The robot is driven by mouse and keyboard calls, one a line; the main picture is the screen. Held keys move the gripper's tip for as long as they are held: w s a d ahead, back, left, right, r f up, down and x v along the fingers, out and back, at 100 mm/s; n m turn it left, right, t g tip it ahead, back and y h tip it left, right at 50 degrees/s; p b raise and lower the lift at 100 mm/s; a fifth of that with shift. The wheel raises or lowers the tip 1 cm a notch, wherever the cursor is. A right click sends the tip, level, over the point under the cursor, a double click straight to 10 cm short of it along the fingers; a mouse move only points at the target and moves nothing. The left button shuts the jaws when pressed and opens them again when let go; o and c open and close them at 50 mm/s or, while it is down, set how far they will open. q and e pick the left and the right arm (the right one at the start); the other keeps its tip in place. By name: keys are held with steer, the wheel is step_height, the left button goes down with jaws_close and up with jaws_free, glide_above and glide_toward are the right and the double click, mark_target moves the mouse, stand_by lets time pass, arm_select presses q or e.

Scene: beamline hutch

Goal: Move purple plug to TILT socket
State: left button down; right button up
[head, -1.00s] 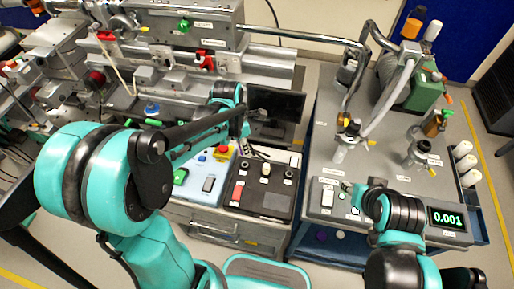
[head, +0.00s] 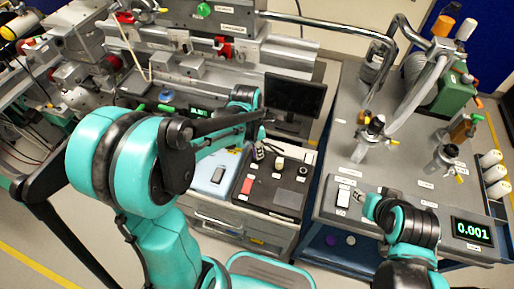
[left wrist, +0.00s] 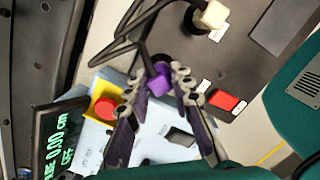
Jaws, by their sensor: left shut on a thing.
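The purple plug (left wrist: 158,79) is between the two fingers of my left gripper (left wrist: 161,82) in the left wrist view, with a dark cable running up from it. The gripper is shut on it, over the black panel (left wrist: 165,38). In the head view my left gripper (head: 258,151) is small, partly hidden by my arm, above the panel's back left. A pale plug (left wrist: 212,15) stands in the panel, and a dark socket (head: 303,171) is to its right in the head view. I cannot read the TILT label. My right gripper (head: 362,197) is mostly hidden by its arm.
A red switch (left wrist: 224,101) is on the black panel. A red stop button (left wrist: 104,108) is on the blue box beside it. A dark monitor (head: 295,95) stands behind. A grey cart (head: 350,155) with hoses and a readout is to the right.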

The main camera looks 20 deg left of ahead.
arm_select(q)
steer(key=shift+f+b, duration=0.45)
steer(key=shift+f, duration=0.1)
stand_by(0.6)
steer(key=c, duration=1.3)
jaws_free()
steer(key=shift+o, duration=0.2)
steer(key=shift+r, duration=0.1)
step_height(320, 180, up, 12)
steer(key=a, duration=0.1)
steer(key=s+f+m+t+y, duration=0.1)
steer(key=s+m+t, duration=0.5)
steer(key=m, duration=2)
steer(key=s, duration=0.6)
steer(key=shift+f, duration=0.25)
